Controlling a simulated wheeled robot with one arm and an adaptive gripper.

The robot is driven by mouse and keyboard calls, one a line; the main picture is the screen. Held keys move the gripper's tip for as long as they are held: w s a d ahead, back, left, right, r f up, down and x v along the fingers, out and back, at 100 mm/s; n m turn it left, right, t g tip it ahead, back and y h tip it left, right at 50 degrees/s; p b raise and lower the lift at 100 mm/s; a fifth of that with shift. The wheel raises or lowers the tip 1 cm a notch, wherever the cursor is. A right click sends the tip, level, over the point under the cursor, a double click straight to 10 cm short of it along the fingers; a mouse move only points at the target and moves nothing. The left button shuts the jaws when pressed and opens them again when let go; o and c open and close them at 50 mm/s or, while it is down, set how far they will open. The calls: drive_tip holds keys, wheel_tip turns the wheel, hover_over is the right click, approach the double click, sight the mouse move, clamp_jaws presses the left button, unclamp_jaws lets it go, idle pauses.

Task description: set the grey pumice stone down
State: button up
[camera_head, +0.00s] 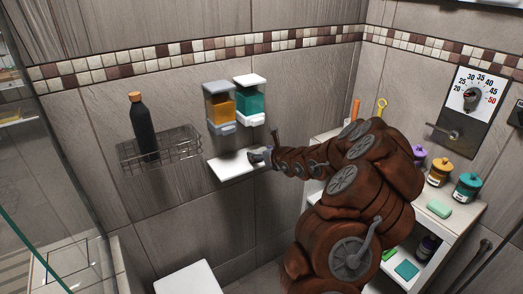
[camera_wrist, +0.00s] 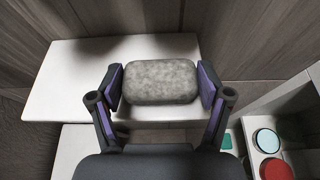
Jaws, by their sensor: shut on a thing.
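The grey pumice stone (camera_wrist: 160,82) is a rounded, speckled block held between the two purple-padded fingers of my gripper (camera_wrist: 161,88) in the wrist view. My gripper is shut on it, one pad at each end. Beneath and behind the stone is a white wall shelf (camera_wrist: 75,85). Whether the stone touches the shelf I cannot tell. In the head view my gripper (camera_head: 258,156) is at the right end of the small white shelf (camera_head: 228,165), below the dispensers. The stone is not clearly visible there.
An amber dispenser (camera_head: 220,107) and a teal dispenser (camera_head: 250,99) hang above the shelf. A wire basket (camera_head: 180,148) with a dark bottle (camera_head: 144,127) is to the left. The shelf's left part is bare. A white unit (camera_head: 462,215) with jars stands at right.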

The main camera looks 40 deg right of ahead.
drive_tip(key=shift+f+b, duration=0.35)
drive_tip(key=shift+b, duration=0.1)
drive_tip(key=o, duration=1.1)
drive_tip(key=shift+r, duration=0.1)
drive_tip(key=shift+r+p, duration=0.35)
drive_tip(key=shift+p, duration=0.2)
drive_tip(key=shift+s+b, duration=0.35)
drive_tip(key=shift+s, duration=0.05)
drive_tip(key=d+v, duration=0.1)
drive_tip(key=v, duration=1)
drive_tip(key=shift+a+b, duration=0.4)
drive_tip(key=shift+b, duration=0.05)
drive_tip(key=shift+r, duration=0.1)
